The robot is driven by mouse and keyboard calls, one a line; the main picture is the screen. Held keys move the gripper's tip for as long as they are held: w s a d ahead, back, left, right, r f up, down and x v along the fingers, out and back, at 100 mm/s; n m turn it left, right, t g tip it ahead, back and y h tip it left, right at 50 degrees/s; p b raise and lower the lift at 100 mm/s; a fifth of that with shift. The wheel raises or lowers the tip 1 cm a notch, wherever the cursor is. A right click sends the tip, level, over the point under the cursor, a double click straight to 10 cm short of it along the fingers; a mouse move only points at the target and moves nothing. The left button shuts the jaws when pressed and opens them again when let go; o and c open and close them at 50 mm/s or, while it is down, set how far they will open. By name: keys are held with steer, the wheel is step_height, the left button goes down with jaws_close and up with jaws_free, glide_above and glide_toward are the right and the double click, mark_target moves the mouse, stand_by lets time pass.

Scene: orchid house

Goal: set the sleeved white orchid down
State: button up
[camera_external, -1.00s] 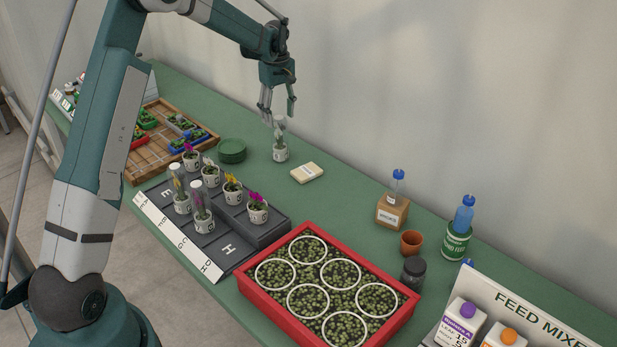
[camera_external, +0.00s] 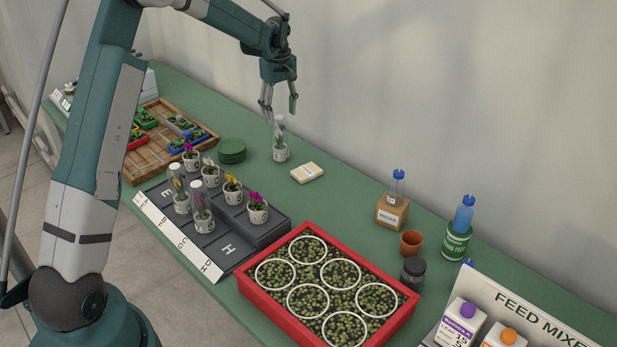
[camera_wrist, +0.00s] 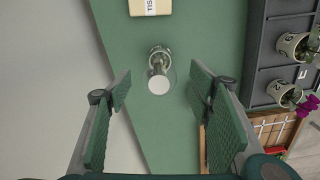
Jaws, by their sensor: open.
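The sleeved white orchid (camera_external: 280,150) stands upright in its white pot on the green table, close to the back wall, in a clear sleeve. In the wrist view the sleeved orchid (camera_wrist: 159,72) is seen from above, ahead of and between the fingers. My gripper (camera_external: 280,108) is open and empty just above the sleeve's top, apart from it as far as I can tell. The wrist view shows my gripper (camera_wrist: 160,105) with its two green-padded fingers spread wide. The flower inside the sleeve is hard to make out.
A tissue pack (camera_external: 307,173) lies right of the orchid and a green saucer stack (camera_external: 232,151) to its left. A dark stepped rack (camera_external: 262,236) holds several potted orchids.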

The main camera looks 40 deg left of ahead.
steer(key=s+d+r+m+t, duration=0.2)
steer(key=s+d+r+m, duration=0.2)
steer(key=s+d+r, duration=0.6)
steer(key=s+d+r+m+t, duration=0.1)
steer(key=s+d+r+m, duration=0.2)
steer(key=s+d+r, duration=0.7)
steer(key=s+d+m+t, duration=0.2)
steer(key=s+d+m, duration=0.2)
steer(key=s+d, duration=0.5)
steer(key=s+d+m+t, duration=0.2)
steer(key=s+d+m, duration=0.2)
steer(key=s+d, duration=0.5)
steer(key=s, duration=0.7)
steer(key=shift+s+d+f+m, duration=0.25)
steer(key=shift+s+f+m, duration=0.05)
steer(key=shift+s+m, duration=0.1)
steer(key=shift+f, duration=0.1)
